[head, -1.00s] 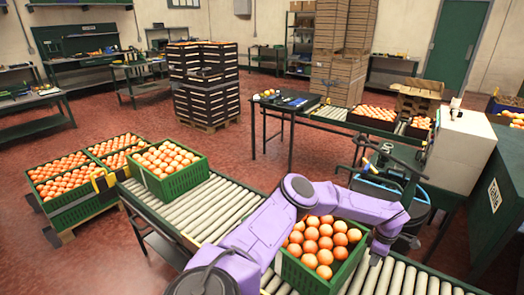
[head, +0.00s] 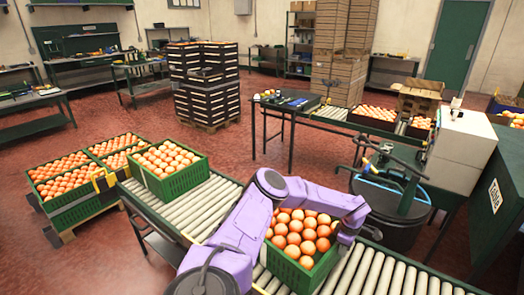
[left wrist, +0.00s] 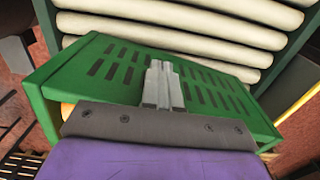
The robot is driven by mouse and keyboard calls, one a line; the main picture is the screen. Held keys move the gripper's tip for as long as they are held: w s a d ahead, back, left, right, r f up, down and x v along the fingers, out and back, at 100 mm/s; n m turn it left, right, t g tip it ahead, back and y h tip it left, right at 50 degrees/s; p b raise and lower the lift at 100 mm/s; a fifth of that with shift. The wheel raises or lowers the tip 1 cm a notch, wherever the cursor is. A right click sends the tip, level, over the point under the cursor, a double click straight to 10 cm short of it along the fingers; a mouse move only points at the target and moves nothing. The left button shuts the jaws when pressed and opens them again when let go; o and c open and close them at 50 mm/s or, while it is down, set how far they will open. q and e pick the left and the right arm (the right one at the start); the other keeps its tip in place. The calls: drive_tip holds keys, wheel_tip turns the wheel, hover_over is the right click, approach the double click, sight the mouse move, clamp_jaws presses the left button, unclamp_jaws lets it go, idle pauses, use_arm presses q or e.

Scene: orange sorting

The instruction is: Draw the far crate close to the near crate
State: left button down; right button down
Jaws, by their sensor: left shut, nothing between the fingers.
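One green crate of oranges (head: 183,183) stands on the roller conveyor at the upper left. A second green crate of oranges (head: 288,272) stands nearer, lower right on the same conveyor, with a stretch of bare rollers between them. My left arm reaches over this nearer crate. My left gripper (head: 346,239) is at its right end, pointing down. In the left wrist view the gripper's fingers (left wrist: 163,84) are shut and empty, against or very close to the crate's slotted green wall (left wrist: 115,62). My right gripper is not in view.
The roller conveyor (head: 212,203) has free rollers between the crates and at the lower right. More orange crates (head: 75,208) stand on a pallet at the left. A dark barrel (head: 395,222) and a white machine (head: 462,140) stand to the right.

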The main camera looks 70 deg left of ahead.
sight(298, 224)
use_arm(q)
drive_tip(key=s+a, duration=0.3)
drive_tip(key=a, duration=0.2)
drive_tip(key=s+a+b, duration=0.1)
drive_tip(key=s+a, duration=0.2)
drive_tip(key=a, duration=0.2)
drive_tip(key=s+a, duration=0.3)
drive_tip(key=a, duration=0.2)
drive_tip(key=shift+s+a+f+b, duration=0.1)
drive_tip(key=shift+s+a+b, duration=0.25)
drive_tip(key=shift+s+a, duration=0.05)
drive_tip(key=s+a+b, duration=0.3)
drive_tip(key=s+a, duration=0.1)
drive_tip(key=a, duration=0.3)
drive_tip(key=s+a+b, duration=0.3)
drive_tip(key=s+a, duration=0.1)
drive_tip(key=a, duration=0.3)
drive_tip(key=shift+s+a+b, duration=0.25)
drive_tip(key=shift+s+b, duration=0.15)
wheel_tip(298, 224, up, 12)
drive_tip(key=w+d+p, duration=0.1)
drive_tip(key=d+p, duration=0.1)
drive_tip(key=p, duration=0.9)
